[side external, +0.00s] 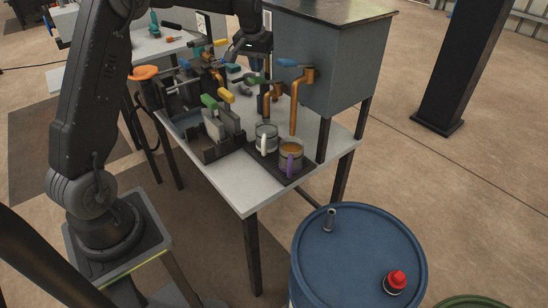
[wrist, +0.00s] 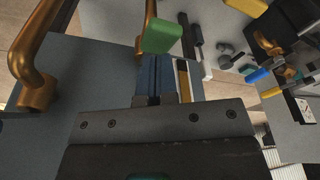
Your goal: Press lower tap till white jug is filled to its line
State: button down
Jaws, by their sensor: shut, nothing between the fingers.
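The white jug (side external: 266,138), a clear jug with a white handle, stands on a dark mat on the bench under the lower tap. Its liquid level and line are too small to tell. The lower tap (side external: 270,92) is a copper pipe from the grey tank with a green lever (side external: 246,80). In the wrist view the green lever (wrist: 160,35) lies just beyond my fingertips. My gripper (wrist: 155,60) is shut and empty, its blue fingers together. Whether they touch the lever I cannot tell. In the side view the gripper is partly hidden beside the tank.
A higher copper tap with a blue lever (side external: 289,62) is over a purple-handled jug (side external: 291,154) holding amber liquid. The grey tank (side external: 345,65) stands close to my gripper. Clamps and tools crowd the bench (side external: 245,195) at the left. A blue drum (side external: 358,255) stands in front.

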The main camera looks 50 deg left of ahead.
aim_at(257, 78)
jog(key=shift+f, duration=0.1)
jog(key=shift+f, duration=2.1)
dwell(5.8)
